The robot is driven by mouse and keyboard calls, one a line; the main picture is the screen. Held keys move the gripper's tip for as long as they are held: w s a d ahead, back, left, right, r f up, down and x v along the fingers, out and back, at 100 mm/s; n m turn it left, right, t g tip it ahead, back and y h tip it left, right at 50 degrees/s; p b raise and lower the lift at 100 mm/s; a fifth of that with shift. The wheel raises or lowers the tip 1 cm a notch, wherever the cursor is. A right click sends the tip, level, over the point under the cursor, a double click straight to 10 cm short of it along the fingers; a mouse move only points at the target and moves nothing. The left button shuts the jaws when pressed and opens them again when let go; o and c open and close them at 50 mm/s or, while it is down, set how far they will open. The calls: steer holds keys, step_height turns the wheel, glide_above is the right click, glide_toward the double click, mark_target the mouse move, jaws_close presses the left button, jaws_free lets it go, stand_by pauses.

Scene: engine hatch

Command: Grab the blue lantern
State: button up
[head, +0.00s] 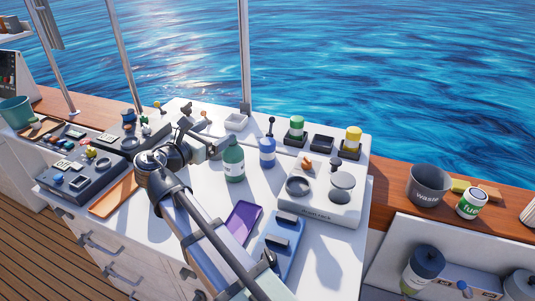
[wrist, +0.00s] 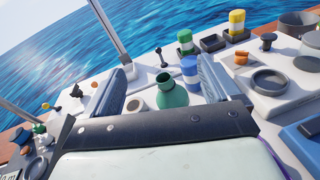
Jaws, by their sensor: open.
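The blue lantern (head: 267,153), a short blue cylinder with a white band, stands upright on the white counter, just right of a green bottle (head: 233,164). In the wrist view the blue lantern (wrist: 190,69) shows beyond the green bottle (wrist: 171,94), partly hidden by my right finger. My gripper (head: 216,147) is open and empty, left of the bottle, its fingers pointing toward the bottle and lantern. In the wrist view the bottle appears between the fingers of my gripper (wrist: 162,68); I cannot tell that either finger touches it.
Green (head: 296,130) and yellow (head: 353,141) banded cylinders stand in dark holders behind. A white block with round recesses (head: 318,207) is at right. A purple slab (head: 243,220) and blue case (head: 285,243) lie in front. A control box (head: 85,178) is at left.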

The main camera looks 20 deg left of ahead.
steer(key=w+d+f+m+g+y, duration=0.1)
steer(key=w+d+f+m+g, duration=0.1)
steer(key=w+d+m+g, duration=0.3)
steer(key=w+d+f+m+g, duration=0.2)
steer(key=w+m+g, duration=0.1)
steer(key=w+m, duration=0.3)
steer(key=w+d+r+m+g+y, duration=0.5)
steer(key=w+m+g, duration=0.1)
steer(key=m, duration=0.5)
glide_toward(269, 141)
steer(key=x, duration=0.9)
steer(key=shift+s, duration=0.15)
steer(key=shift+y, duration=0.3)
steer(key=shift+x, duration=2.7)
steer(key=shift+s+d+f, duration=0.1)
steer(key=shift+s+d, duration=0.05)
steer(key=shift+s, duration=0.05)
steer(key=shift+c, duration=0.3)
